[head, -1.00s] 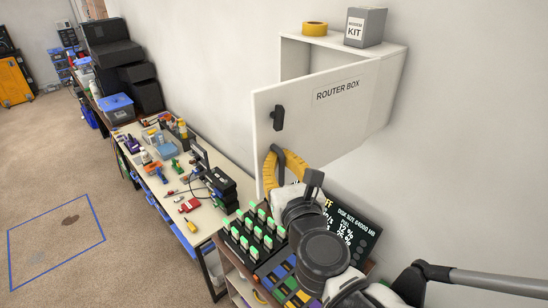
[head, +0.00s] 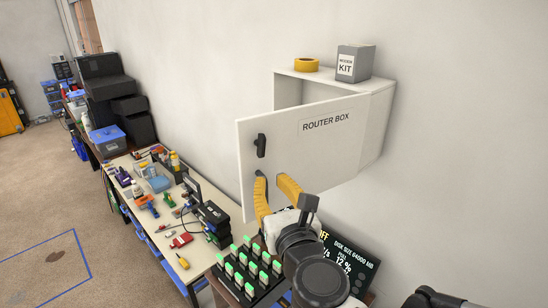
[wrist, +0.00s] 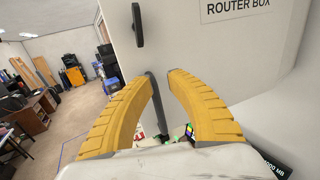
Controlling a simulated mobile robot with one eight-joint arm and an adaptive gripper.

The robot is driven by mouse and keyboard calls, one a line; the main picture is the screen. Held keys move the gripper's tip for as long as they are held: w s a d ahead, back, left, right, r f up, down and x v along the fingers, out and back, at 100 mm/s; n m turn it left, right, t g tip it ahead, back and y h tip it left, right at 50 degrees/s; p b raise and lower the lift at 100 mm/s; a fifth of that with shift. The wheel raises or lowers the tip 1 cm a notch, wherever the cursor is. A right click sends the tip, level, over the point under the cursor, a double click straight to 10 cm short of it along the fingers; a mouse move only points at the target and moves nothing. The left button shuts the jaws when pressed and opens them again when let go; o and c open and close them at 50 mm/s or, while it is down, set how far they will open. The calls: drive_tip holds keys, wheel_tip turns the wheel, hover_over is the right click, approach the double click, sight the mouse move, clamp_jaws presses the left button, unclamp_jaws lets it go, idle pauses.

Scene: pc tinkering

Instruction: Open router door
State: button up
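The white router box door (head: 300,150), labelled "ROUTER BOX", stands ajar, swung out from the wall-mounted box (head: 345,84). A gap shows behind its upper left part. Its black handle (head: 261,145) is near the left edge; in the wrist view the handle (wrist: 138,25) is above the fingers. My gripper (head: 273,182), with yellow fingers, is below the handle at the door's lower part. In the wrist view my gripper (wrist: 154,82) has its fingertips apart, with a dark upright strip visible between them. Contact with the door cannot be told.
A yellow tape roll (head: 306,65) and a grey kit box (head: 355,62) sit on top of the router box. A cluttered workbench (head: 152,222) is at left. Green-topped pieces (head: 250,265) and a dark screen (head: 348,262) are below the door. Open floor is far left.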

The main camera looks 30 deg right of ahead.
sight(274, 151)
wheel_tip(274, 151, up, 8)
drive_tip(key=shift+s+d+f, duration=0.1)
idle(0.4)
